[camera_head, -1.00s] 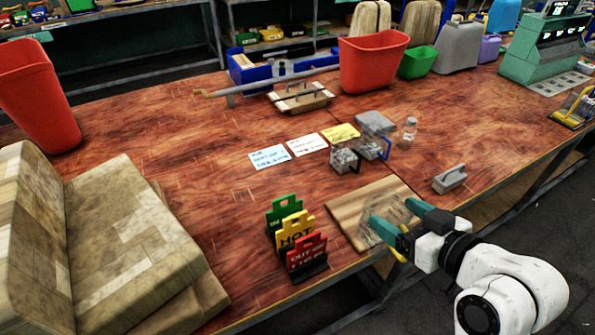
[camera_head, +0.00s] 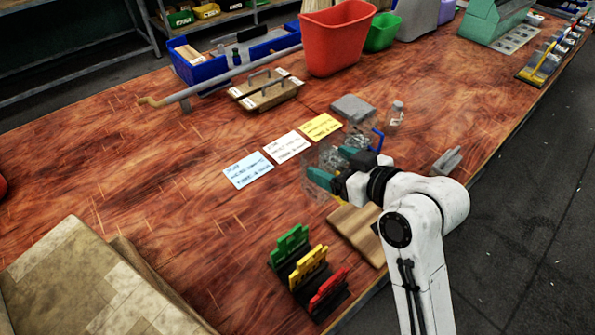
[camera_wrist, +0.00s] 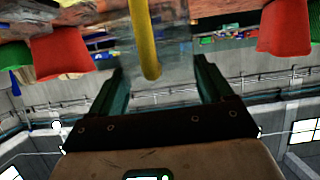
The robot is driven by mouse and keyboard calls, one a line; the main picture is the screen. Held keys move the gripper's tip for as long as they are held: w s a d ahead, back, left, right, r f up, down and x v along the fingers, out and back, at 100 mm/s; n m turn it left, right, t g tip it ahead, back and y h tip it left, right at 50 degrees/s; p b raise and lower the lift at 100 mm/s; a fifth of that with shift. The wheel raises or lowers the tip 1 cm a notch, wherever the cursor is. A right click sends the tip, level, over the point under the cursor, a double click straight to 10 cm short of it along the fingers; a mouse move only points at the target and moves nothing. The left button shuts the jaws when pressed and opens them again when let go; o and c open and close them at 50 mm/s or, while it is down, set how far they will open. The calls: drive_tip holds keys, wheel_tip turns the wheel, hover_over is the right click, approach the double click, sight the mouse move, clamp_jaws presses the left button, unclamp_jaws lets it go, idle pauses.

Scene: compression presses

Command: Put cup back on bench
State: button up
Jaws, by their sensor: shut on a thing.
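My gripper (camera_head: 320,180) is shut on a clear cup (camera_head: 312,190) near the front edge of the bench (camera_head: 150,180). In the wrist view the cup (camera_wrist: 180,40) shows between my two teal fingers (camera_wrist: 158,90), with its yellow handle (camera_wrist: 146,40) towards the palm. The cup looks faint in the head view, and I cannot tell whether its base touches the bench. Just behind my gripper stand clear cups with grey contents, one with a blue handle (camera_head: 377,140). Blue (camera_head: 248,170), white (camera_head: 287,147) and yellow (camera_head: 321,127) cards lie beyond the cup.
A wooden board (camera_head: 355,228) lies partly under my arm. A rack of green, yellow and red tags (camera_head: 308,270) stands in front. A grey-handled tool (camera_head: 447,161), a small bottle (camera_head: 396,114) and a grey block (camera_head: 353,108) are nearby.

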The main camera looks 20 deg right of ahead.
sight(314, 157)
drive_tip(key=x, duration=0.6)
drive_tip(key=shift+w+d+f+p, duration=0.1)
drive_tip(key=shift+w+f+p, duration=0.2)
drive_tip(key=shift+f, duration=0.1)
drive_tip(key=w+f, duration=0.3)
drive_tip(key=shift+a+f, duration=0.35)
drive_tip(key=shift+f, duration=0.05)
drive_tip(key=shift+w+a+f+p, duration=0.1)
drive_tip(key=shift+w+f+p, duration=0.1)
drive_tip(key=shift+f, duration=0.55)
drive_tip(key=shift+w+d+f+p, duration=0.1)
drive_tip(key=shift+w+f+p, duration=0.05)
drive_tip(key=shift+f, duration=0.65)
drive_tip(key=shift+w+a+f+p, duration=0.1)
drive_tip(key=shift+w+f+p, duration=0.1)
drive_tip(key=shift+f, duration=0.65)
drive_tip(key=o, duration=1.4)
drive_tip(key=shift+s, duration=0.1)
drive_tip(key=b+v, duration=0.1)
drive_tip(key=v, duration=1.1)
